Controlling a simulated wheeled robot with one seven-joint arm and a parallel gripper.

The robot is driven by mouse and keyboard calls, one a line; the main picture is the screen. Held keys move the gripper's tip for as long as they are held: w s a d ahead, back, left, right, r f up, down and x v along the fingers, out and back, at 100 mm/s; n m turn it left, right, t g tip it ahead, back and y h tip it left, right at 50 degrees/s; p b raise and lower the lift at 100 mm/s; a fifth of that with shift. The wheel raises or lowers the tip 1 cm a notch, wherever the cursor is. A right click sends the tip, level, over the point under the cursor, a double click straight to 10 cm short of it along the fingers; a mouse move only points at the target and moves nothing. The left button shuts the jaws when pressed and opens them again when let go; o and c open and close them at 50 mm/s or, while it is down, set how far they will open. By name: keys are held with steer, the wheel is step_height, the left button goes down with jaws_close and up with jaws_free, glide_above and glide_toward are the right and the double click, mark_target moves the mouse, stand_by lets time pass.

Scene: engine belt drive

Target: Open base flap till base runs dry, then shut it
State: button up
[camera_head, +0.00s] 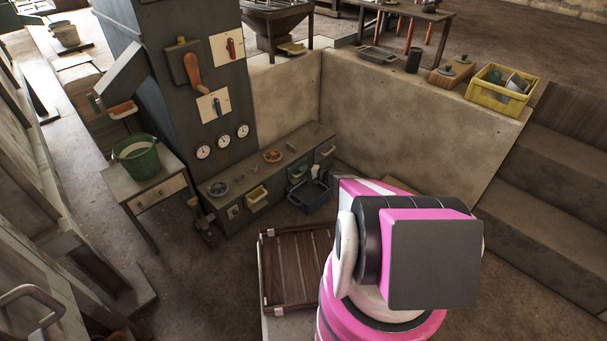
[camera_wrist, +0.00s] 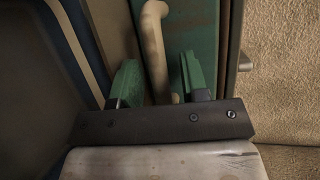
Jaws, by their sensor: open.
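In the wrist view my gripper (camera_wrist: 158,78) is open, with one green finger on each side of a pale, bent handle (camera_wrist: 155,35). The handle runs between the fingers, and I cannot tell whether either finger touches it. A green panel (camera_wrist: 205,35) stands behind the right finger. Whether this handle and panel belong to the base flap is unclear. In the head view my arm hides the gripper. No flow is visible.
The grey machine column (camera_head: 190,110) carries levers and three dials above a low bench (camera_head: 225,190). A green bucket (camera_head: 138,158) stands on a small table at left. A wooden slatted pallet (camera_head: 295,265) lies beside my arm. Steps rise at right. A rough pale wall borders the wrist view's right.

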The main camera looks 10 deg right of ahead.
jaws_close()
steer(key=shift+s+r, duration=0.1)
steer(key=shift+r+g+h, duration=0.5)
steer(key=shift+g+h, duration=0.1)
steer(key=shift+h, duration=0.3)
step_height(320, 180, up, 7)
steer(key=m+g+h, duration=0.4)
steer(key=g+h, duration=0.4)
steer(key=g, duration=0.1)
glide_above(301, 174)
steer(key=d, duration=0.3)
steer(key=shift+r, duration=0.1)
